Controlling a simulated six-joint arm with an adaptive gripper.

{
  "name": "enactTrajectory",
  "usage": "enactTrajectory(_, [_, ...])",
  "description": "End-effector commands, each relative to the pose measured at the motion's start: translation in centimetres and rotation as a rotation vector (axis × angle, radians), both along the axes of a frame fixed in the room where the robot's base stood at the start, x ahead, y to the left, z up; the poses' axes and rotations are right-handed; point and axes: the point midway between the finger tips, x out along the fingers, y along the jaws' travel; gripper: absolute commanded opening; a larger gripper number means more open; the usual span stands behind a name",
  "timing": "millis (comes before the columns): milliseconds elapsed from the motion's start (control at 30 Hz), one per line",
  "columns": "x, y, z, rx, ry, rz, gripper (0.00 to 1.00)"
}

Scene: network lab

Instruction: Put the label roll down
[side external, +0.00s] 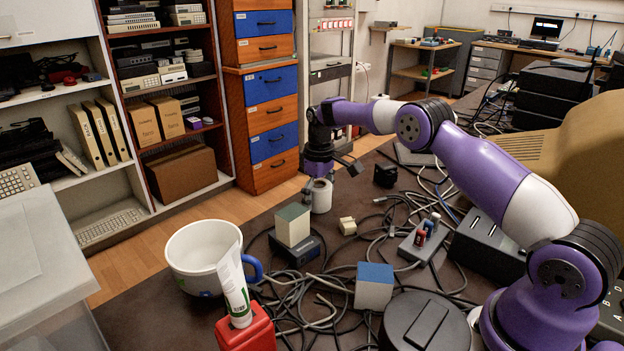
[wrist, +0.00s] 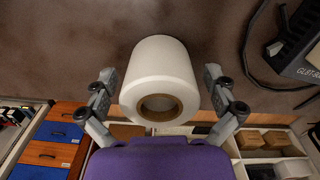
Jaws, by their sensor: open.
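The label roll (side external: 321,195) is a white cylinder with a brown core. It stands upright on the brown table near its far edge. My gripper (side external: 319,176) is just above and around the roll's top in the side view. In the wrist view the roll (wrist: 160,80) sits between the two open fingers of my gripper (wrist: 161,82). A gap shows on each side, so the fingers do not touch it there. The roll's underside is hidden.
Close by are a small beige block (side external: 347,226), a black cube (side external: 385,176) and a pale box (side external: 292,224) on a dark device. Cables (side external: 375,240) spread over the table at the right. A large white mug (side external: 198,262) stands at the front left.

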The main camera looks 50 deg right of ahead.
Motion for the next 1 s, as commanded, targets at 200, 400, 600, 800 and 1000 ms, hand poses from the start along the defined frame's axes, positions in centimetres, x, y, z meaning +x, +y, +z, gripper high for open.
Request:
enactTrajectory(200, [0.1, 0.0, 0.8, -0.001, -0.003, 0.000, 1.00])
enactTrajectory(400, [0.1, 0.0, 4.8, -0.002, -0.007, 0.000, 1.00])
enactTrajectory(600, [0.1, 0.1, 10.1, 0.000, -0.008, 0.000, 1.00])
enactTrajectory(800, [0.2, 0.1, 11.4, 0.007, -0.005, 0.000, 1.00])
enactTrajectory(1000, [0.0, 0.1, 12.2, 0.001, -0.002, 0.001, 1.00])
